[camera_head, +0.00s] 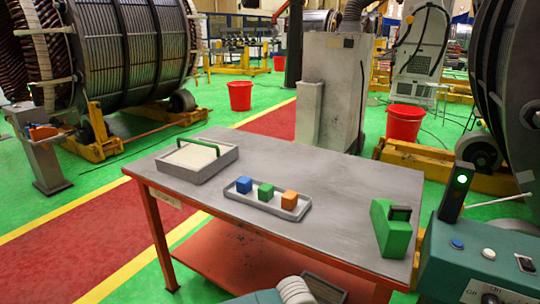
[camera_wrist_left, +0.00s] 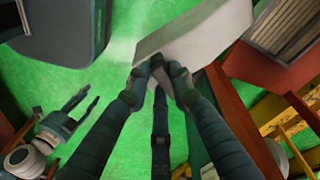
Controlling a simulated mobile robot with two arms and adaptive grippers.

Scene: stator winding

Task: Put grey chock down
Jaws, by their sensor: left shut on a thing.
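The grey chock (camera_wrist_left: 197,38) is a pale grey block in the left wrist view. My left gripper (camera_wrist_left: 160,72) is shut on its lower edge and holds it above the green floor, beside the red table frame. In the left wrist view a dark gripper that looks like my right one (camera_wrist_left: 72,115) hangs empty at the lower left, fingers apart. Neither gripper nor the chock can be made out in the head view.
The grey-topped table (camera_head: 330,170) bears a grey box with a green handle (camera_head: 200,155), a tray (camera_head: 235,193) of coloured cubes and a green block (camera_head: 392,235). A teal console (camera_head: 470,262) stands at the right. The table's front middle is clear.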

